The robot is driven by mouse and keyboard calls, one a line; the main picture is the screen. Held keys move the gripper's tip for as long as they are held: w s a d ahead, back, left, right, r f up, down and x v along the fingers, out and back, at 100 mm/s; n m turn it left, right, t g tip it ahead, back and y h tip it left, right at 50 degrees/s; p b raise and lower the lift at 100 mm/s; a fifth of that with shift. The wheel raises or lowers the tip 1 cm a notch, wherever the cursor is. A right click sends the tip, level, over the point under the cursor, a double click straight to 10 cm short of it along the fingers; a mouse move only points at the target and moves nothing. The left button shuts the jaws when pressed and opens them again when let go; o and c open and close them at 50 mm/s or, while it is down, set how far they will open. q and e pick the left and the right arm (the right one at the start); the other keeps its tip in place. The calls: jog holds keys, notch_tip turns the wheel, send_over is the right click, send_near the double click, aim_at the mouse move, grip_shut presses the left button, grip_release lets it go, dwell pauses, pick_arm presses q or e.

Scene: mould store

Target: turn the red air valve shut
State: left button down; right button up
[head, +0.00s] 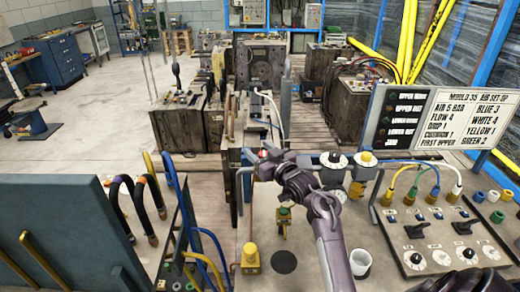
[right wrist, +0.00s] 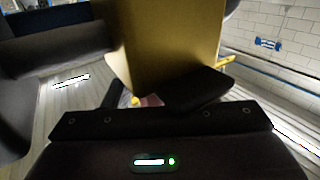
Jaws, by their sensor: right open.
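A small red part (head: 263,153), which looks like the red air valve's handle, shows just beyond the tip of my right gripper. Most of it is hidden behind the gripper. My right gripper (head: 264,168) reaches in from the lower right over the bench, at the red part; I cannot tell whether they touch. In the right wrist view a large brass-yellow block (right wrist: 172,45) fills the space close before the gripper, and a dim reddish patch (right wrist: 151,100) shows below it. The right gripper is open. My left gripper is not in view.
Round white dials (head: 334,160) stand just right of the gripper. A panel of knobs and coloured hoses (head: 440,235), a lettered board (head: 440,118) and a white cup (head: 360,262) are further right. A yellow fitting (head: 250,257) stands in front.

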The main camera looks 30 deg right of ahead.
jog(key=c, duration=0.9)
jog(key=shift+m+h, duration=0.6)
jog(key=shift+h, duration=0.2)
jog(key=shift+c, duration=0.3)
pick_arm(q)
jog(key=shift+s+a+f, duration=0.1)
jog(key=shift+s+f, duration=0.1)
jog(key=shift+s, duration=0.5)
pick_arm(e)
jog(key=shift+d, duration=0.1)
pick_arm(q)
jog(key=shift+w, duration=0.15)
pick_arm(e)
jog(key=shift+h, duration=0.3)
jog(key=o, duration=1)
jog(key=shift+c, duration=0.2)
jog(key=shift+s, duration=0.1)
